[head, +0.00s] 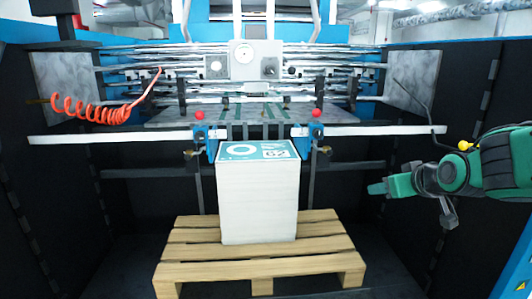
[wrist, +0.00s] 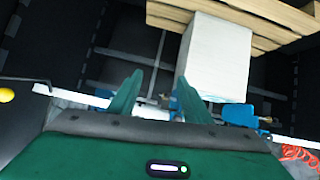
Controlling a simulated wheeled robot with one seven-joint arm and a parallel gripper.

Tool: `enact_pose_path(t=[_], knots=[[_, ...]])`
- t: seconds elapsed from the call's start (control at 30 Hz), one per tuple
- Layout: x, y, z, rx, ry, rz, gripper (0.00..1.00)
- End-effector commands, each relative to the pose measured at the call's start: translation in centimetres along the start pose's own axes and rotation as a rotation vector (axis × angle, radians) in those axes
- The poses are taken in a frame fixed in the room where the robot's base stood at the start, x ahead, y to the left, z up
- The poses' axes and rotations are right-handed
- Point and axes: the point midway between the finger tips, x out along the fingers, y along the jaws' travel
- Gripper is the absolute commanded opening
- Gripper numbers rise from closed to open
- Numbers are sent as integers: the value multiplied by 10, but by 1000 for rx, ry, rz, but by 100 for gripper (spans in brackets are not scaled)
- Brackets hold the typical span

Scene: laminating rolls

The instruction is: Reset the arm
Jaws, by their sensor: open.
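My green arm reaches in from the right edge of the head view. My gripper (head: 378,189) hangs to the right of the paper stack and points left, apart from everything around it. In the wrist view my gripper (wrist: 152,92) shows two green fingers spread apart with nothing between them. The stack of white paper (head: 257,200) stands on a wooden pallet (head: 190,258) and has a blue and white printed top. The stack also shows in the wrist view (wrist: 217,55), beyond the fingers.
The laminating machine (head: 255,60) fills the back, with a white bar (head: 90,137) across its front. A coiled orange hose (head: 95,110) hangs at left. Two red knobs (head: 317,113) sit above the stack. Dark side walls (head: 480,100) bound the space; the floor right of the pallet looks clear.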

Motion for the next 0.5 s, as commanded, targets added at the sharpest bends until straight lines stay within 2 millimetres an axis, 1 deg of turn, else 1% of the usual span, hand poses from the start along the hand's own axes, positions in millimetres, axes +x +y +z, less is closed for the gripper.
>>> enact_pose_path(t=[0.03, 0.07, 0.1, 0.17, 0.2, 0.27, 0.3, 0.37, 0.4, 0.5], knots=[[-11, 14, 25, 37, -77, 25, 44], [-18, 21, 41, 64, -130, 38, 44], [-29, 30, 63, 100, -201, 57, 44], [-47, 41, 96, 161, -306, 85, 44], [-61, 47, 118, 205, -376, 104, 44], [-84, 53, 149, 274, -478, 132, 44], [-100, 55, 169, 321, -545, 149, 44], [-125, 56, 196, 394, -641, 174, 44], [-141, 55, 213, 442, -700, 188, 44], [-177, 49, 245, 548, -825, 217, 44]])
